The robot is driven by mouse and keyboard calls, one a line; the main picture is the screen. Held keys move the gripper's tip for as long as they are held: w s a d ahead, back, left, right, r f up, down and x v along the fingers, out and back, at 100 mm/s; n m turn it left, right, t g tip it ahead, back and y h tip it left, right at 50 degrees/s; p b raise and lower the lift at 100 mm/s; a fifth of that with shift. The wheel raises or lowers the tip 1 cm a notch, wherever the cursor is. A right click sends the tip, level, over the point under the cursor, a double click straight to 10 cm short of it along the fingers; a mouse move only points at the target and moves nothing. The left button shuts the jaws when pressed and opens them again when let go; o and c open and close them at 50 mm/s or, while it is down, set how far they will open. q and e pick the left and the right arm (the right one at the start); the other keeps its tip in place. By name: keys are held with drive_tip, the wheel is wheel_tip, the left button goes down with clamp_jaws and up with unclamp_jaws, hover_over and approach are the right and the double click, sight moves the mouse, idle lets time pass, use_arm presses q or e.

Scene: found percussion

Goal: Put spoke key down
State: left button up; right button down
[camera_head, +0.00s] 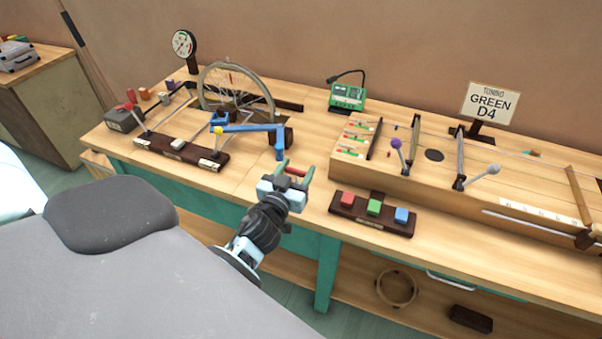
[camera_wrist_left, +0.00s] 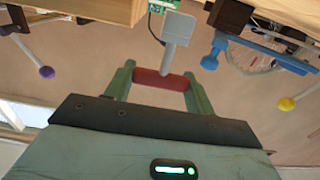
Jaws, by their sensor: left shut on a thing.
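My left gripper (camera_head: 294,172) is near the front edge of the wooden workbench (camera_head: 245,182), with its green fingers pointing away from me. It is shut on a red bar, which I take to be the spoke key (camera_head: 296,172). In the left wrist view the red bar of the spoke key (camera_wrist_left: 163,82) spans between the two fingertips (camera_wrist_left: 160,84). A grey shaft with a wider flat end reaches out from its middle. I cannot tell the key's exact height over the bench. My right gripper is not in view.
A dark rack (camera_head: 345,216) with red, green and blue blocks stands right of the gripper. A blue clamp arm (camera_head: 247,128) and a wheel (camera_head: 236,88) stand behind it. A long wooden box (camera_head: 440,197) with mallets fills the right. Bare bench lies left of the rack.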

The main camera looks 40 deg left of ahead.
sight(298, 170)
use_arm(q)
drive_tip(key=shift+x, duration=1.5)
wheel_tip(298, 170, down, 4)
drive_tip(key=shift+d+r+b, duration=0.1)
drive_tip(key=shift+d+b, duration=0.05)
drive_tip(key=shift+b, duration=0.6)
drive_tip(key=o, duration=0.5)
drive_tip(key=shift+f, duration=0.25)
drive_tip(key=o, duration=0.5)
drive_tip(key=shift+r, duration=0.1)
